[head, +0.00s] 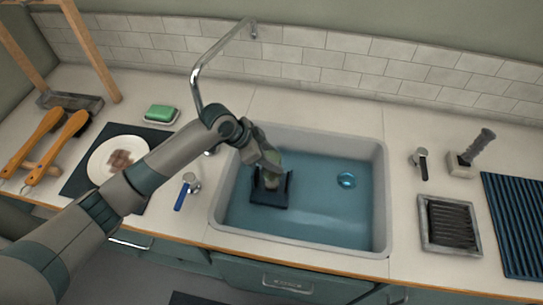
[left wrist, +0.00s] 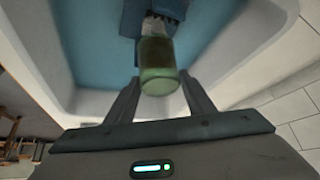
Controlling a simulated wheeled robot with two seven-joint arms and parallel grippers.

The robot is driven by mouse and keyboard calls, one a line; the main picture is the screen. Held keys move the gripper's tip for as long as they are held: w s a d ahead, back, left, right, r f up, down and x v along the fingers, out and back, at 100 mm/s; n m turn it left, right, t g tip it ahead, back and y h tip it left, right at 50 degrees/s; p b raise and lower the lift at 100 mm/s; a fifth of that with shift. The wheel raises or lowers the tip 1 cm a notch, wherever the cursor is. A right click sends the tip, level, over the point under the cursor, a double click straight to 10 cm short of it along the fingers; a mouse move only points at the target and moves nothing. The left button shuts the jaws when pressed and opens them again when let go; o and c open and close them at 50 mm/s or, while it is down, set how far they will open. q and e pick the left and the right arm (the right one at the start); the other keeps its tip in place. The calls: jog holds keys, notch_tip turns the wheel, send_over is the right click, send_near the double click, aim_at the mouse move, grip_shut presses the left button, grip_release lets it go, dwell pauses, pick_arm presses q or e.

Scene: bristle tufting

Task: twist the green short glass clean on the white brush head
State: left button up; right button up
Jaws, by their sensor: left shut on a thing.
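The green short glass (left wrist: 158,68) is held between the fingers of my left gripper (left wrist: 160,78) in the left wrist view. In the head view, my left gripper (head: 268,160) reaches down into the sink and hides most of the glass. The white brush head (left wrist: 157,25) shows at the far end of the glass, in line with it, on a dark blue holder (head: 268,194). The glass seems to be around or against the brush; I cannot tell how deep. My right gripper is not in view.
The sink (head: 384,190) holds blue water, and a small round shiny item (head: 346,180) lies right of the holder. The faucet (head: 195,85) arches behind my arm. Left are a plate (head: 97,165) and a green sponge (head: 161,112); right are a dark tray (head: 450,226) and a ribbed mat (head: 515,220).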

pick_arm(q)
jog(key=o, duration=0.4)
jog(key=shift+c, duration=1.1)
jog(key=shift+f, duration=0.55)
